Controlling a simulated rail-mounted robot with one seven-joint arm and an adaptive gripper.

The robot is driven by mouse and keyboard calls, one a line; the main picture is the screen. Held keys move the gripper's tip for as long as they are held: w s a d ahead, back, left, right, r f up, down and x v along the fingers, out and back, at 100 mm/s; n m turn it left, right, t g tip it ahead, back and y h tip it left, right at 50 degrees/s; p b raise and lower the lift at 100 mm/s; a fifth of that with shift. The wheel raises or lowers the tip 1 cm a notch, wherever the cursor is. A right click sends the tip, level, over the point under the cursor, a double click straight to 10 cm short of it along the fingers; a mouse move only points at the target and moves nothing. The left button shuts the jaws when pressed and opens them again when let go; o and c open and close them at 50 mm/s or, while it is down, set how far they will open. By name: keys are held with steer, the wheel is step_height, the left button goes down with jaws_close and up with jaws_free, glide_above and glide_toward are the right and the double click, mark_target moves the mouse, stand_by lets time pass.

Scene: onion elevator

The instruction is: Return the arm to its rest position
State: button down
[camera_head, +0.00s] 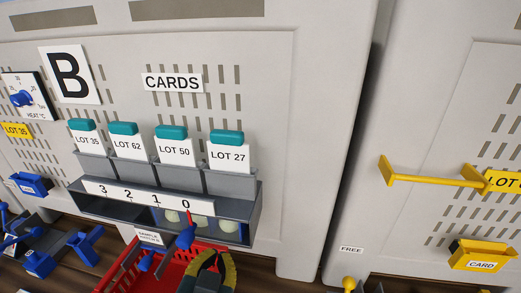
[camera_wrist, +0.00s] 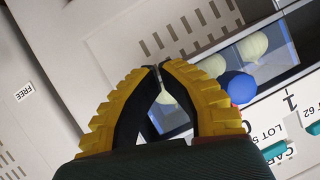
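My gripper (camera_wrist: 157,68) fills the lower middle of the wrist view, its yellow-and-black fingers meeting at the tips. Nothing shows gripped; a pale onion (camera_wrist: 166,97) seen between the fingers lies beyond them. In the head view my gripper (camera_head: 213,256) is at the bottom edge, in front of the grey card rack (camera_head: 253,213) and over the red basket (camera_head: 176,265). The rest of my arm is out of view.
Panel B (camera_head: 310,120) carries four-slot-style card holders with cards such as LOT 27 (camera_head: 229,156). Pale onions (camera_head: 228,226) sit in the rack's lower window. A yellow bar (camera_head: 430,178) and yellow card box (camera_head: 482,255) project at right.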

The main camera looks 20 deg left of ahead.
steer(key=s+d+r+t+h, duration=0.2)
steer(key=d+r+t, duration=0.2)
steer(key=d+r, duration=0.65)
steer(key=s+d+r+t+h, duration=0.15)
steer(key=d+r+t, duration=0.5)
steer(key=d, duration=0.65)
step_height(320, 180, up, 17)
steer(key=s+d+m+h+p, duration=0.1)
steer(key=d+p, duration=0.1)
steer(key=p, duration=1.1)
steer(key=shift+r+g+p, duration=0.15)
steer(key=shift+g+p, duration=0.25)
steer(key=shift+g, duration=0.05)
